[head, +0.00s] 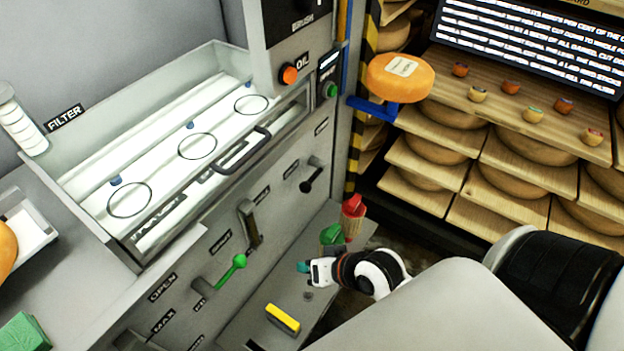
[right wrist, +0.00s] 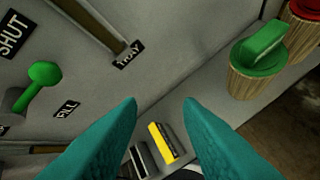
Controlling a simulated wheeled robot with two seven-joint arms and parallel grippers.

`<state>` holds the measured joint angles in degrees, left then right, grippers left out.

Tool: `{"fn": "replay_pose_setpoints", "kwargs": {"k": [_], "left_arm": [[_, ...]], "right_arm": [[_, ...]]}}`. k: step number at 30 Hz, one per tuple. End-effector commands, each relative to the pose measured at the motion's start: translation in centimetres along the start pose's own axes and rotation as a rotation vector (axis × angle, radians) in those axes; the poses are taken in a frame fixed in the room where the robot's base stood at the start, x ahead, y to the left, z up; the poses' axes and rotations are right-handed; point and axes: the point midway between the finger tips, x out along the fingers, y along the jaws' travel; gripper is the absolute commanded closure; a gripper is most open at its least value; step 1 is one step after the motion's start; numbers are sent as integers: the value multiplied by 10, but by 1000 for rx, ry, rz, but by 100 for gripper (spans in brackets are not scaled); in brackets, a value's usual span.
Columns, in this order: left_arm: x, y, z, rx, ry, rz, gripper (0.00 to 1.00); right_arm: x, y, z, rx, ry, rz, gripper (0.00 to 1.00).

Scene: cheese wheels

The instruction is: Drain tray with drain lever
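The tray (head: 60,185) is a shallow pale basin in the grey machine, with three dark rings and a front handle (head: 240,150). The front panel has a green-knobbed lever (head: 238,262), a dark grey lever (head: 250,222) and a black-knobbed lever (head: 311,179). I cannot read which one is marked drain. The right wrist view shows the green knob (right wrist: 44,72) near a FILL label and a slot near a TRAY label. My right gripper (head: 303,267) is open and empty, its teal fingers (right wrist: 160,103) apart, in front of the panel and touching no lever. My left gripper is not in view.
A yellow-topped brush or block (head: 283,318) lies on the low ledge. An orange cheese wheel (head: 400,77) sits on a blue holder. Cheese shelves (head: 440,160) stand at right.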

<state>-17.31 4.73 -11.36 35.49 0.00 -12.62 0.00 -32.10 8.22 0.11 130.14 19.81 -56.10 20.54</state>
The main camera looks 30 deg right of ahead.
Motion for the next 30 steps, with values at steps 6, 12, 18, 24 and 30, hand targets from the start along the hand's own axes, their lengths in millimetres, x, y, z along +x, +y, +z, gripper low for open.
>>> {"fn": "replay_pose_setpoints", "kwargs": {"k": [6, 12, 18, 24, 30], "left_arm": [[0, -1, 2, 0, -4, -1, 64], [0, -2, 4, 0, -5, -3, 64], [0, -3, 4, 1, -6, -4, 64], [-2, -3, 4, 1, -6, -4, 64], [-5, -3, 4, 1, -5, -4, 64]], "right_arm": [[8, -11, 45, 356, -215, 159, 67], [0, -49, 95, 749, -458, 323, 67], [-10, -76, 120, 944, -595, 411, 67], [4, -77, 137, 962, -610, 423, 67], [35, -73, 164, 957, -609, 422, 67]]}}
